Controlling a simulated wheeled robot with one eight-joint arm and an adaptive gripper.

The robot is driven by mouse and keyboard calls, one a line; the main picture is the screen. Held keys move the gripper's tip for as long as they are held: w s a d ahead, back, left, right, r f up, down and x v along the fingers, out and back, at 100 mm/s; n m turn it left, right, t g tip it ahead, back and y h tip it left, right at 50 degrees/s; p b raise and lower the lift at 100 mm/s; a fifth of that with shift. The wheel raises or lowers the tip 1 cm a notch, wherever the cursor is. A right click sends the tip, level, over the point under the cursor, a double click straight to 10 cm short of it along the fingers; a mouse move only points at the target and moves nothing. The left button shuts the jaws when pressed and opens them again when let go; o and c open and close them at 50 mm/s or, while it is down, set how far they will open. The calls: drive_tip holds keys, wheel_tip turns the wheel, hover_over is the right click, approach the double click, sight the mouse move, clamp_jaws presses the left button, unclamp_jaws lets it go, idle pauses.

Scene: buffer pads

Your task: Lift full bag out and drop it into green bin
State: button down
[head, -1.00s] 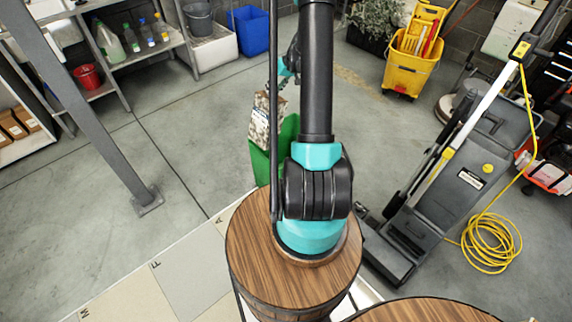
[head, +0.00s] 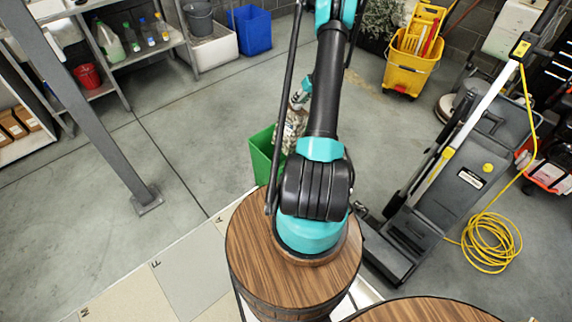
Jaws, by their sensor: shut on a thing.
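The full bag (head: 290,135) is a pale, mottled bag, partly hidden behind my dark arm. It shows at the right side of the green bin (head: 262,158), overlapping the bin's opening in the picture. I cannot tell whether it hangs above the bin or reaches inside it. My gripper (head: 301,99) is at the top of the bag, shut on it, with its fingers mostly hidden by the arm. The green bin stands on the floor beyond the round wooden top, and its right part is hidden by the bag and arm.
A round wooden top (head: 250,240) is under my arm's base. A black floor machine (head: 455,190) with a yellow cord (head: 490,242) stands at right. A yellow mop bucket (head: 410,65) is at the back. A grey post (head: 90,115) stands at left. Floor left of the bin is clear.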

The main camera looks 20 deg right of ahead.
drive_tip(key=shift+f, duration=1.8)
drive_tip(key=c, duration=0.9)
unclamp_jaws()
drive_tip(key=v, duration=1.2)
